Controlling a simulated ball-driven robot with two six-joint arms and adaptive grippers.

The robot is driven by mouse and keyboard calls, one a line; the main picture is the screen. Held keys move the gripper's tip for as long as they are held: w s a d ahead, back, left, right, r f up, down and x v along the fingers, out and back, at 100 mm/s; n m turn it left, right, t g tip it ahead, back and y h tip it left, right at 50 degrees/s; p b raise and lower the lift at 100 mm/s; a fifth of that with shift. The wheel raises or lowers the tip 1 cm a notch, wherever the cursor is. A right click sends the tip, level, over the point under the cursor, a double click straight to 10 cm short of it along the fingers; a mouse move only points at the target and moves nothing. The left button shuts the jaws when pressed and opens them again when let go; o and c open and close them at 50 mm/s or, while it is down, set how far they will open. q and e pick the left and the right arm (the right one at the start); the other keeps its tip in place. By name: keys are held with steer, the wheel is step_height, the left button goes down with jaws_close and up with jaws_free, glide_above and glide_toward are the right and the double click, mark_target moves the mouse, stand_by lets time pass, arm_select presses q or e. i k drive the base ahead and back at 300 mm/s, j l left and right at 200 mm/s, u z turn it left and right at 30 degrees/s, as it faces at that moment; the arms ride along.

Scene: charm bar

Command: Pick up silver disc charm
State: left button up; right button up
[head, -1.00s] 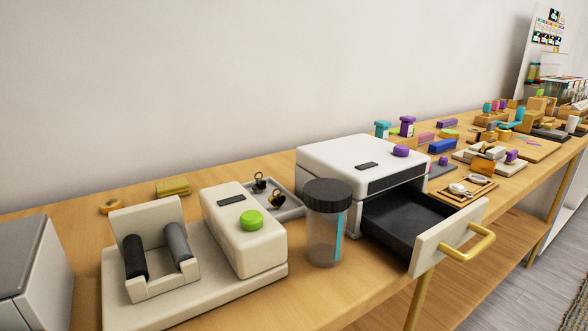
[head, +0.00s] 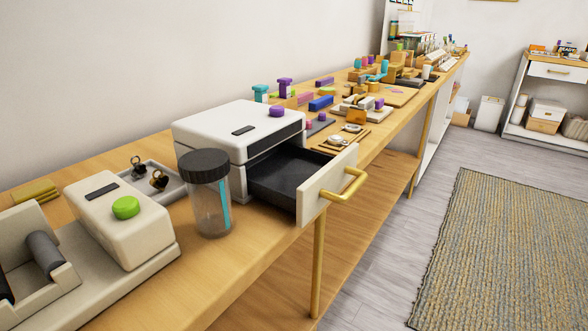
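A small wooden tray (head: 318,149) sits on the long wooden table just behind the open drawer. On it lie small pale, silvery round pieces (head: 335,140), one of which may be the silver disc charm; they are too small to tell apart with certainty. Neither of my grippers is in the head view.
A white machine (head: 215,130) with a purple knob has its dark drawer (head: 285,175) pulled out over the table's front edge. A lidded clear jar (head: 207,200) stands beside it. A cream device (head: 115,220) with a green button is at left. Floor and rug (head: 505,250) are clear at right.

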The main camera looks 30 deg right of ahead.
mark_target(336, 141)
steer(key=z, duration=1.25)
steer(key=u, duration=0.4)
steer(key=i+l+u, duration=0.15)
steer(key=u, duration=0.35)
steer(key=l+u, duration=0.3)
steer(key=u, duration=0.15)
steer(key=i+l+u, duration=0.1)
steer(key=l+u, duration=0.2)
steer(key=u, duration=0.2)
